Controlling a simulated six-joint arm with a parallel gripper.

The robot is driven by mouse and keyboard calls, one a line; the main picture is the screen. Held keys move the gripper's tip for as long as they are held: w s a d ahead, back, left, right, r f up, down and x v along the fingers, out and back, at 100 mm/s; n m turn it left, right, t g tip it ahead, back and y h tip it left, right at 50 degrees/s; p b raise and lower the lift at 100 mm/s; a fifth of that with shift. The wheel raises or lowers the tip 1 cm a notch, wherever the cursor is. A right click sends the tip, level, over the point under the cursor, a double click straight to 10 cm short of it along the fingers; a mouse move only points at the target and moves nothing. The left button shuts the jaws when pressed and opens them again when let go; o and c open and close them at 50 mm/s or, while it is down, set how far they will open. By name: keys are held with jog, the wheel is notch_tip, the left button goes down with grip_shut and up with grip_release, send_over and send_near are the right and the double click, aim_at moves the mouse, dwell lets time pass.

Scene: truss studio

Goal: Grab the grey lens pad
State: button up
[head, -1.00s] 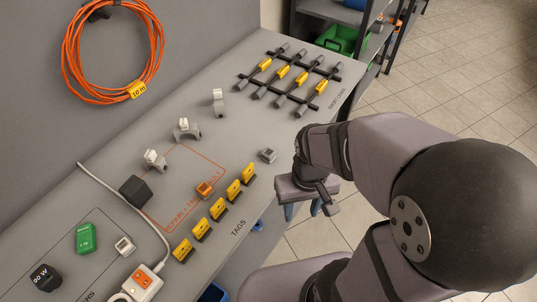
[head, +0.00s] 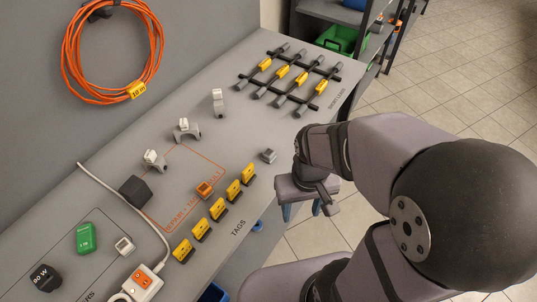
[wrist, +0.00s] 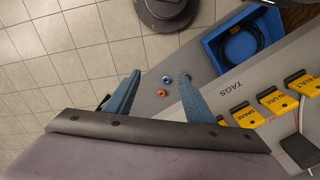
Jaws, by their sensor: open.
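A small grey block that looks like the grey lens pad (head: 268,155) lies on the grey bench near its front edge, in the head view. It is left of my gripper and farther up in the picture. My gripper (head: 301,210) hangs past the bench's front edge, over the floor, apart from the pad. In the wrist view my gripper (wrist: 160,76) shows two blue fingers spread apart with nothing held between them. I cannot make out the grey pad in the wrist view.
An orange block (head: 204,189) lies by the marked outline. Several yellow tags (head: 217,209) stand along the front edge. Grey clips (head: 186,129) and a black rack (head: 290,77) are farther back. A blue bin (wrist: 212,45) holds dark cable.

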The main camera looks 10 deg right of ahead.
jog(key=m+t+h+p, duration=0.1)
jog(key=m+p, duration=0.5)
jog(key=m, duration=0.2)
send_near(268, 152)
jog(key=shift+s+d+f, duration=0.25)
jog(key=shift+s+f, duration=0.1)
jog(key=shift+f, duration=0.3)
jog(key=shift+w+a+m, duration=0.15)
jog(key=shift+w+m, duration=0.3)
jog(key=shift+m, duration=0.05)
jog(key=shift+w+f+p, duration=0.1)
jog(key=shift+f+p, duration=0.25)
jog(key=shift+f, duration=0.8)
jog(key=shift+f+p, duration=0.65)
jog(key=shift+f, duration=0.1)
jog(key=shift+w+d+f+p, duration=0.1)
jog(key=shift+f+p, duration=0.1)
jog(key=shift+f, duration=0.4)
jog(key=shift+d+f+p, duration=0.1)
jog(key=shift+f+p, duration=0.15)
jog(key=shift+f, duration=0.35)
jog(key=shift+w+d+f+p, duration=0.1)
jog(key=shift+d+f+p, duration=0.1)
jog(key=shift+f, duration=0.4)
jog(key=shift+s, duration=0.1)
jog(key=shift+c, duration=0.3)
